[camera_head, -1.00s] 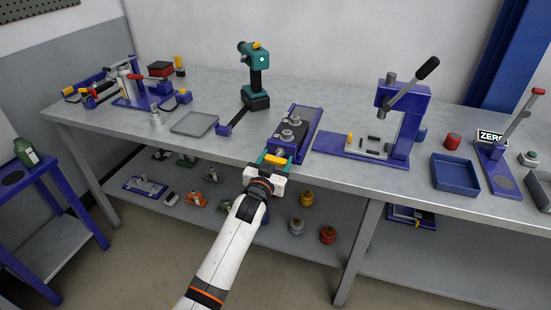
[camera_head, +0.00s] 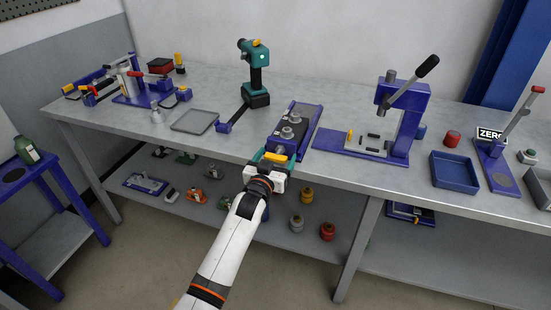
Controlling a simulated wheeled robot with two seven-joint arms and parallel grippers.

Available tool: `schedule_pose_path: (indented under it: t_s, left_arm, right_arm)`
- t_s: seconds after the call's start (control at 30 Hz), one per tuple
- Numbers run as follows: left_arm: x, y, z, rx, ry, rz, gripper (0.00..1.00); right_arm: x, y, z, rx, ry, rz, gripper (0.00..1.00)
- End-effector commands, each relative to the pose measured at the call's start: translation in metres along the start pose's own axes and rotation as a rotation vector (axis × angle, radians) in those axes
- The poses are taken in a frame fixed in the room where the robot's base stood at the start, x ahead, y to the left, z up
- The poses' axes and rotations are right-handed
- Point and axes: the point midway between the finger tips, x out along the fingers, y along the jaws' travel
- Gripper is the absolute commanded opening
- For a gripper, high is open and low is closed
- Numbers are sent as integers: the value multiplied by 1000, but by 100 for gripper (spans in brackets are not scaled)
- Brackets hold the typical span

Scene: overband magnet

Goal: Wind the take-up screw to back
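A blue-based unit with a dark block and two round grey knobs (camera_head: 290,132) on top sits at the table's front edge, near the middle. It looks like the overband magnet unit. My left gripper (camera_head: 272,160) is at its near end, over the table edge. A yellow piece (camera_head: 276,156) and teal parts show at the fingers. The take-up screw cannot be made out; the gripper may hide it. The view does not show whether the fingers are closed on anything. My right gripper is out of view.
A teal drill-like tool (camera_head: 256,75) stands behind the unit, with a grey tray (camera_head: 194,121) to the left. A blue lever press (camera_head: 400,115) and blue bin (camera_head: 454,174) stand to the right. Several small items lie on the lower shelf (camera_head: 180,195).

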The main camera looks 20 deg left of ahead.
Motion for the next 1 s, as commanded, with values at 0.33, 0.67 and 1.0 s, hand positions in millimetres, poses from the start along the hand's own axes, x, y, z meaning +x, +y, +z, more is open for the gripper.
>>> schedule_pose_path:
  t_s: [0.33, 0.67, 1.0]
  left_arm:
    - [-20, 0, 0, 2, 0, 0, 82]
    - [-89, 0, -1, 0, 1, 0, 82]
    - [-120, 0, 0, 1, 1, 0, 82]
  right_arm:
    - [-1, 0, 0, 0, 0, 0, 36]
    - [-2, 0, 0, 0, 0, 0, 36]
    - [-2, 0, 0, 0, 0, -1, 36]
